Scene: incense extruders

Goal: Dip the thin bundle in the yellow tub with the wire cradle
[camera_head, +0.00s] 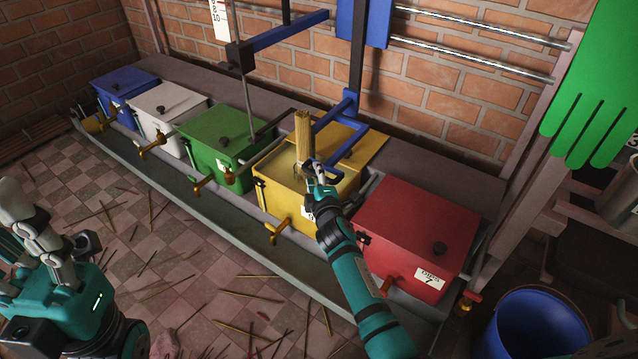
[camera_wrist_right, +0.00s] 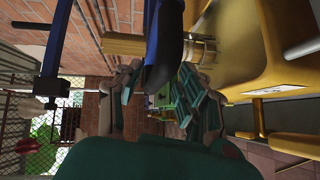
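The yellow tub (camera_head: 290,190) stands between the green and red tubs. The thin tan bundle (camera_head: 303,138) stands upright at its opening, its lower end inside the rim; how deep is hard to tell. The blue wire cradle (camera_head: 348,108) hangs from a post over the tub, its loop beside the bundle. My right gripper (camera_head: 318,182) is at this loop. The bundle (camera_wrist_right: 125,45) lies beyond the bar.
Closed blue (camera_head: 125,90), white (camera_head: 170,108), green (camera_head: 222,145) and red (camera_head: 415,230) tubs share the bench. Brass taps stick out in front. A blue bucket (camera_head: 535,325) stands at lower right. A green glove shape (camera_head: 600,90) hangs at right. Sticks litter the floor.

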